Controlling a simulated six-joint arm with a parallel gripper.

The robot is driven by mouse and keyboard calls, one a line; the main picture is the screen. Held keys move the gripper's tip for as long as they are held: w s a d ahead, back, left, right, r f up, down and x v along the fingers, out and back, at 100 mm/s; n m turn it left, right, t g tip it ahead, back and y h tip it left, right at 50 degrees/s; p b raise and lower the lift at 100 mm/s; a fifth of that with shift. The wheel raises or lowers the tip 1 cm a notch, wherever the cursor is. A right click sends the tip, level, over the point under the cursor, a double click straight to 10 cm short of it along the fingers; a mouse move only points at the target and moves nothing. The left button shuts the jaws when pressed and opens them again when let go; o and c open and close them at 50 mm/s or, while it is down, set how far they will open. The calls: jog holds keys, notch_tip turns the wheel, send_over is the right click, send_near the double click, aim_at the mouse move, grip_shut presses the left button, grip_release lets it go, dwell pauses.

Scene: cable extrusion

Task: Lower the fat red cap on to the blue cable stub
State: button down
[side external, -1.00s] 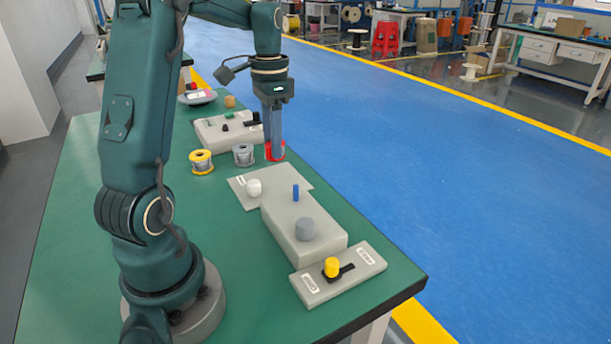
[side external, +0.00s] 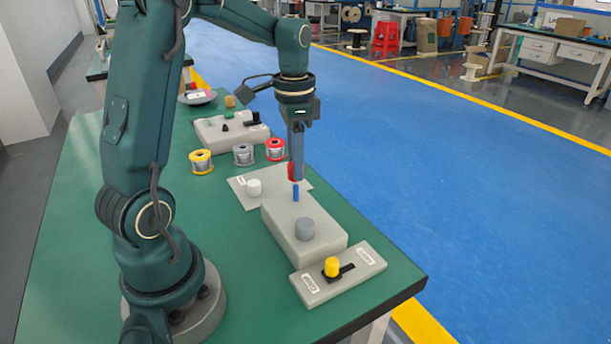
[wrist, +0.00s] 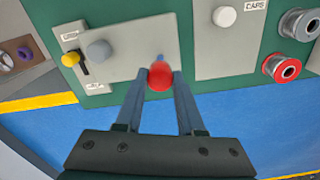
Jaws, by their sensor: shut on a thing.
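The red cap (wrist: 160,78) is held between the two fingers of my gripper (wrist: 161,73) in the wrist view. In the side external view the red cap (side external: 291,172) shows partly behind the fingers of my gripper (side external: 296,178). The blue cable stub (side external: 296,193) stands upright on the grey block (side external: 280,222). The fingertips and cap are just above the stub's top; whether they touch it I cannot tell. In the wrist view the blue stub (wrist: 160,57) peeks out just beyond the cap, mostly hidden by it.
A grey cap (side external: 305,229) sits on the block's near end. A white cap (side external: 254,187) rests on the flat plate behind. A yellow knob (side external: 331,267) stands on the panel in front. Yellow (side external: 201,162), grey (side external: 243,155) and red (side external: 275,149) spools stand farther back.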

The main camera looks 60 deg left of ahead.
aim_at(296, 185)
jog(key=shift+f, duration=2)
jog(key=shift+f, duration=0.15)
jog(key=shift+c, duration=0.6)
grip_release()
jog(key=shift+r, duration=3.55)
